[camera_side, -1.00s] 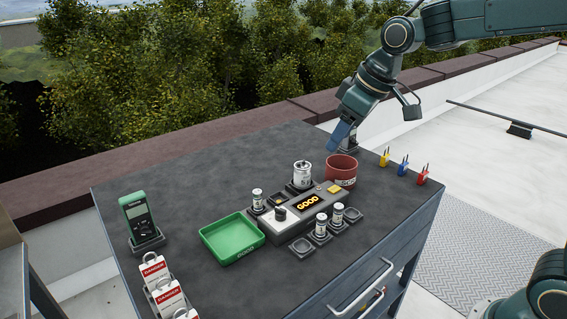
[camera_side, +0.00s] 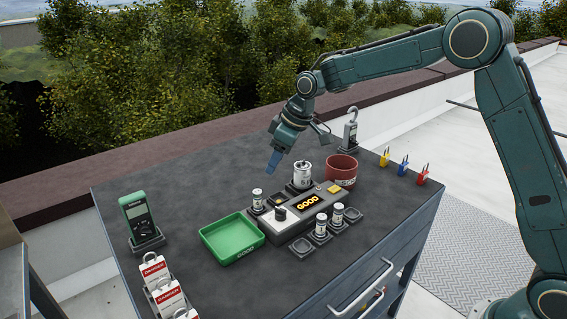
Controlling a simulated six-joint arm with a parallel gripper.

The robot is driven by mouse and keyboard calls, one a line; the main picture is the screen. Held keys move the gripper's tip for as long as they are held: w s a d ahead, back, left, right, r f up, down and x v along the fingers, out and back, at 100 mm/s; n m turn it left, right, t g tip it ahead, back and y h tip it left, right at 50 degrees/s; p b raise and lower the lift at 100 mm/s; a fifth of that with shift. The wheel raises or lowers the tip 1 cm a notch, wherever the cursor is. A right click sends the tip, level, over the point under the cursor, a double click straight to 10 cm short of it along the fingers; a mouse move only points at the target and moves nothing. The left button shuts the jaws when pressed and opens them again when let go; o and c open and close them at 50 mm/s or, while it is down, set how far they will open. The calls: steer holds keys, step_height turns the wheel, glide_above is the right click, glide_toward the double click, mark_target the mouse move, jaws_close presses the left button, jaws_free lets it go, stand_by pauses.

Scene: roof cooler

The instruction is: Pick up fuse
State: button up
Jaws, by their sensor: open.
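Several white cylindrical fuses with dark ends are on the workbench. My gripper (camera_side: 273,163) is in the air above the bench, behind and above the left fuse, pointing down. It is open and holds nothing visible; the gap between its fingers is hard to see.
A green tray (camera_side: 208,239) lies left of the tester, a red bin (camera_side: 341,170) right. A grey hooked device (camera_side: 350,132) stands at the back. A green meter (camera_side: 138,216), red-and-white danger tags (camera_side: 154,271) and coloured padlocks (camera_side: 402,166) line the edges. The back-left bench top is clear.

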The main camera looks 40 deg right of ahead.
mark_target(259, 192)
steer(key=shift+x, duration=4.3)
steer(key=shift+w+a+f, duration=0.2)
steer(key=shift+a+f, duration=0.05)
steer(key=shift+f, duration=0.25)
steer(key=shift+w+a+f, duration=0.2)
steer(key=shift+a+f, duration=0.05)
steer(key=shift+f, duration=0.25)
steer(key=shift+w+a+f, duration=0.25)
steer(key=shift+f, duration=0.25)
steer(key=shift+x, duration=0.85)
jaws_close()
